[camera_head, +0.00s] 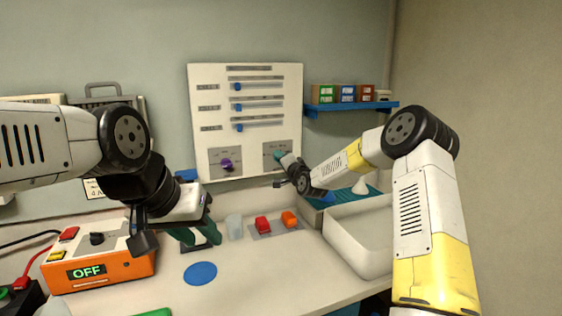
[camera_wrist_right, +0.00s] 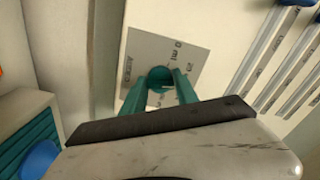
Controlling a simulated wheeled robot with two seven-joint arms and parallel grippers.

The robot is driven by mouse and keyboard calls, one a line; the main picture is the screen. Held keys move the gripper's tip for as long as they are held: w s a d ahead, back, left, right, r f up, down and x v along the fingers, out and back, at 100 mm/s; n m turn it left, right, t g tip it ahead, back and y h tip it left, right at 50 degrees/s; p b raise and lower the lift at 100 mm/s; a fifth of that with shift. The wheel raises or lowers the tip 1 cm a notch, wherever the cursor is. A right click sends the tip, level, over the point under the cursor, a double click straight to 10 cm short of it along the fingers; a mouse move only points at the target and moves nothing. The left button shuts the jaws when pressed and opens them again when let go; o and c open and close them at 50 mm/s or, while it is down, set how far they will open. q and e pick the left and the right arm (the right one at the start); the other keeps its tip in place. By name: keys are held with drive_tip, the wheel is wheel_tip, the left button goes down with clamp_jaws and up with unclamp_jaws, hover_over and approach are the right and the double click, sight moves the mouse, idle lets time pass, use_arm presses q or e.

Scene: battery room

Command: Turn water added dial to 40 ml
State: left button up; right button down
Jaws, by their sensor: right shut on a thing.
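The water added dial (camera_wrist_right: 160,75) is a round teal knob on a grey plate (camera_wrist_right: 138,48) with printed marks. In the right wrist view, marks reading about "0 ml" and "20" show beside it; its pointer cannot be made out. My right gripper (camera_wrist_right: 165,88) is shut on the dial, one teal finger on each side. In the head view, the right gripper (camera_head: 281,156) is at the lower right of the white wall panel (camera_head: 225,80) and hides most of the dial. My left gripper (camera_head: 195,234) hangs over the worktop with its teal fingers apart and empty.
A purple dial (camera_head: 226,164) sits left on the panel, below several blue sliders (camera_head: 238,87). A blue shelf (camera_head: 350,106) is at right.

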drive_tip(key=shift+m, duration=3.7)
drive_tip(key=c, duration=0.9)
unclamp_jaws()
drive_tip(key=shift+c, duration=0.2)
drive_tip(key=shift+s, duration=0.1)
drive_tip(key=v, duration=0.7)
drive_tip(key=shift+s+d, duration=0.15)
drive_tip(key=shift+s, duration=0.15)
